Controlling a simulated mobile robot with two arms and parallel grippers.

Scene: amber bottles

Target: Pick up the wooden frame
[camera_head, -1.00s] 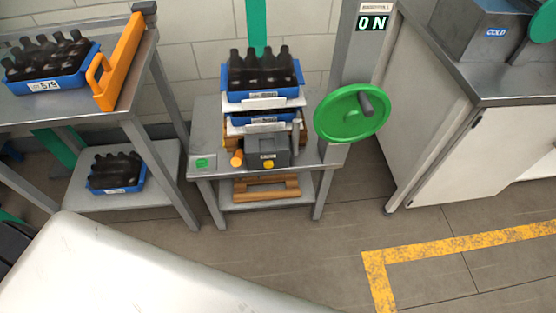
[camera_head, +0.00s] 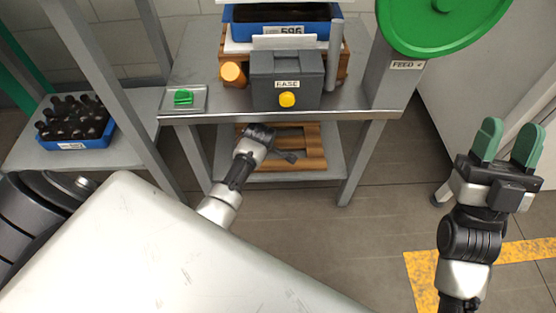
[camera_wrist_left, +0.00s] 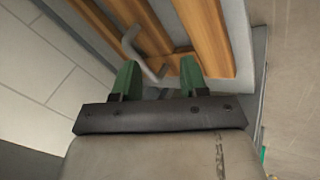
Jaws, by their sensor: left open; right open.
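The wooden frame (camera_head: 311,143) of light brown slats lies on the lower shelf of the grey metal stand. My left gripper (camera_head: 285,152) reaches in at the frame's left part, and its fingers are hard to see there. In the left wrist view the slats of the frame (camera_wrist_left: 207,35) lie just beyond the green fingertips of my left gripper (camera_wrist_left: 158,72), which are apart. I cannot tell whether they touch the wood. My right gripper (camera_head: 507,142) is open and empty, raised at the right, well away from the frame.
Above the frame, the stand's top (camera_head: 225,116) carries a grey box labelled EASE (camera_head: 285,78), a green button (camera_head: 183,97) and a blue crate (camera_head: 325,31). A large green wheel (camera_head: 440,22) is at upper right. A bottle crate (camera_head: 73,137) sits on the left shelf.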

